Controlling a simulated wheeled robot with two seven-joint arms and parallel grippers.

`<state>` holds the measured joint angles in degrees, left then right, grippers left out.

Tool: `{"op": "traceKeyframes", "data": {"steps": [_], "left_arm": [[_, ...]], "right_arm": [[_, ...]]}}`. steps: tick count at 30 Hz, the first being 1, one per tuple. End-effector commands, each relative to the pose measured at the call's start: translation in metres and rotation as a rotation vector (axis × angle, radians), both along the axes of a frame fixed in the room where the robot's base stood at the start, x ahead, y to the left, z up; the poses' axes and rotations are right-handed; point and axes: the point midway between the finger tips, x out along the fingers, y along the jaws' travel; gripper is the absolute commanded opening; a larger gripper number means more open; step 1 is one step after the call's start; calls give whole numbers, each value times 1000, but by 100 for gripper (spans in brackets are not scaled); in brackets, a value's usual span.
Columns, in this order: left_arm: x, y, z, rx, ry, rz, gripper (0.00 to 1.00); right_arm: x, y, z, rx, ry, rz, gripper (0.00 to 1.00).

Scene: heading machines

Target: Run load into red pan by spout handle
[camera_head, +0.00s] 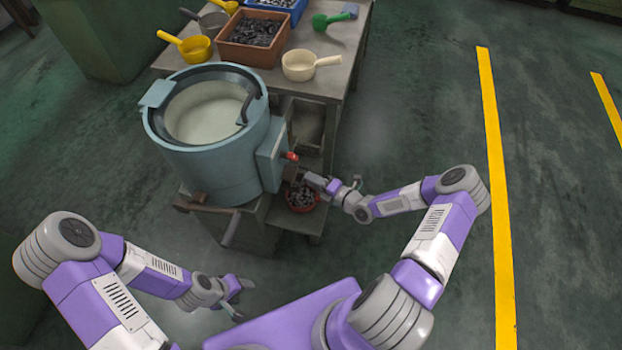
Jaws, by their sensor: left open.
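The round blue-grey machine drum (175,160) stands at centre left, its pale bowl open at the top. A red-tipped handle (290,155) sticks out from the housing on its right side. The red pan (302,208) sits below on a low shelf, with dark metal pieces inside. My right gripper (312,181) is beside the machine, just above the pan and below the red-tipped handle. Its fingers are small and partly lost against the machine, so contact and opening are unclear. My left gripper (241,297) is open and empty, low in front of the machine.
A table (345,60) behind holds a brown bin of metal parts (254,36), a blue bin (277,8), a cream scoop (300,65), a green scoop (325,20) and a yellow scoop (194,48). A bar (207,206) juts from the machine's front. Floor at right is clear.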

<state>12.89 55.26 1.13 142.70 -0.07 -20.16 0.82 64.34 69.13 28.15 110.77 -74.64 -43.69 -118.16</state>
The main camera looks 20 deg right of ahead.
Motion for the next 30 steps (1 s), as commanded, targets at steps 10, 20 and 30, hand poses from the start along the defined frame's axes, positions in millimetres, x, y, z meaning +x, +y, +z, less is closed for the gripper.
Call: {"op": "traceKeyframes", "data": {"steps": [10,20,30], "left_arm": [[0,0,15,0,0,0,57],[0,0,15,0,0,0,57],[0,0,15,0,0,0,57]], "right_arm": [[-47,-26,12,-1,1,-2,23],[-55,-29,12,1,3,-1,23],[-55,-29,13,3,4,0,23]]}}
